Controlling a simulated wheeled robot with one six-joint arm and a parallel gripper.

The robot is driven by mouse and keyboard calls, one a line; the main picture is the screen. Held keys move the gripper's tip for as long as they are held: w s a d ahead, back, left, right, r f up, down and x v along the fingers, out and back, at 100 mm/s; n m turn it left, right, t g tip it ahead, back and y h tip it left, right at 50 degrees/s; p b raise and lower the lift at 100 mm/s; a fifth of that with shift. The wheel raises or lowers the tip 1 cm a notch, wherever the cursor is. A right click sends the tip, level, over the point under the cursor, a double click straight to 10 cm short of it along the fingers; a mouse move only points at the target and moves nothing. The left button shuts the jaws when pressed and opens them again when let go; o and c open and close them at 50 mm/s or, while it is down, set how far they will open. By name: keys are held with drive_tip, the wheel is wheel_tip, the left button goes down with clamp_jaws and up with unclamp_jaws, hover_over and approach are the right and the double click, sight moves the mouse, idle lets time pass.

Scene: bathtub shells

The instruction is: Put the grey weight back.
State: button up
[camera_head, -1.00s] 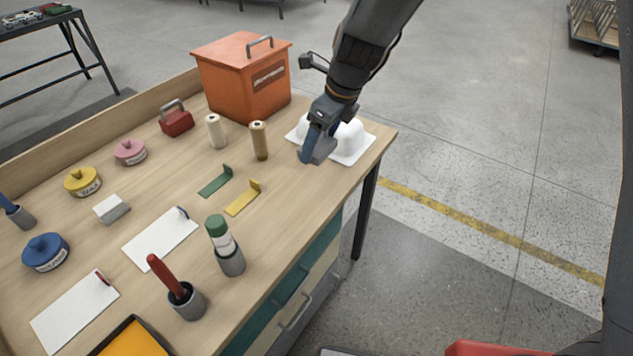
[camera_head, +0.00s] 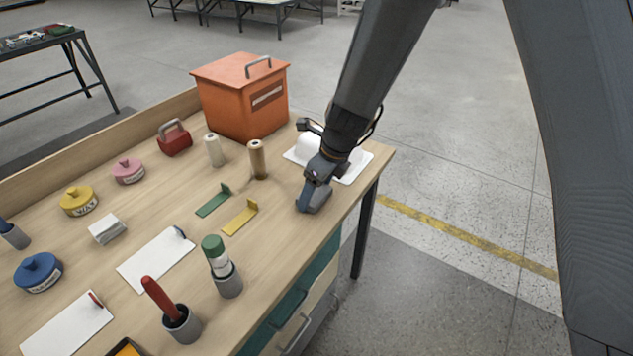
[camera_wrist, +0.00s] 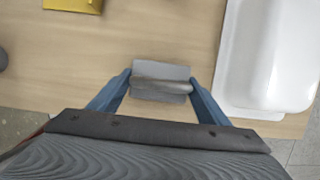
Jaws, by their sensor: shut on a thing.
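The grey weight (camera_wrist: 160,78) is a small grey block with a raised bar across it. In the wrist view it sits between the two blue fingertips of my gripper (camera_wrist: 160,88), which is shut on it. In the head view my gripper (camera_head: 310,204) points down near the right front edge of the workbench (camera_head: 270,215), in front of the white tub shell (camera_head: 308,147). The weight is mostly hidden there, and I cannot tell whether it touches the wood.
The white shell (camera_wrist: 268,55) is close to the right finger. A yellow bracket (camera_head: 240,218) and a green bracket (camera_head: 213,201) lie to the left. A brown spool (camera_head: 257,160) and an orange bin (camera_head: 243,100) stand behind. A grey-white block (camera_head: 107,229) lies farther left.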

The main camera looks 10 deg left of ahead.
drive_tip(key=shift+f, duration=0.2)
drive_tip(key=o, duration=2)
drive_tip(key=shift+o, duration=0.2)
drive_tip(key=v, duration=1.2)
drive_tip(key=s+d+n+h, duration=0.1)
drive_tip(key=s+d+n, duration=0.3)
drive_tip(key=d+n, duration=0.3)
drive_tip(key=s+d+n+h, duration=0.1)
drive_tip(key=s+d+n, duration=0.4)
drive_tip(key=d+n, duration=0.3)
drive_tip(key=s+d+n+h, duration=0.1)
drive_tip(key=s+d+n, duration=0.4)
drive_tip(key=d, duration=0.8)
drive_tip(key=n, duration=0.2)
drive_tip(key=shift+s+d+n+g, duration=0.2)
drive_tip(key=shift+d+n+g, duration=0.1)
drive_tip(key=shift+n, duration=0.1)
drive_tip(key=shift+f, duration=0.1)
